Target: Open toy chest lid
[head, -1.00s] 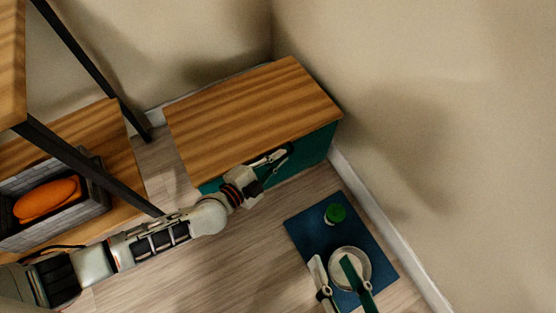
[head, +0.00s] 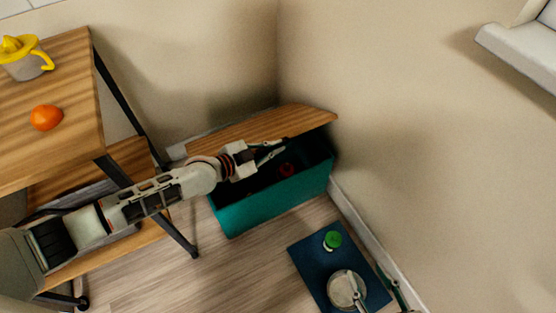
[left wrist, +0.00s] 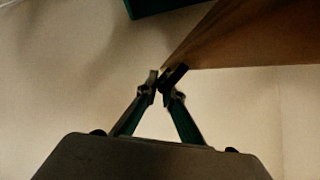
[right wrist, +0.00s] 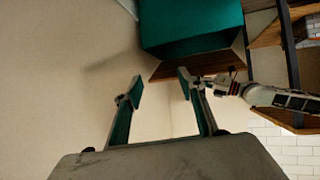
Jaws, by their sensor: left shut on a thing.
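The toy chest (head: 270,205) is a teal box in the corner. Its wooden lid (head: 255,124) is tilted up at the back, and the dark inside shows with a red thing (head: 287,170) in it. My left gripper (head: 280,147) is shut on the lid's front edge; the left wrist view shows its fingertips (left wrist: 167,76) together at the tip of the brown lid (left wrist: 265,38). My right gripper (right wrist: 160,86) is open and empty, low at the right in the head view (head: 370,276). The right wrist view shows the teal chest (right wrist: 190,25) beyond it.
A wooden shelf unit (head: 70,150) with an orange (head: 46,117) and a juicer (head: 25,62) stands left. Walls close in behind and right.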

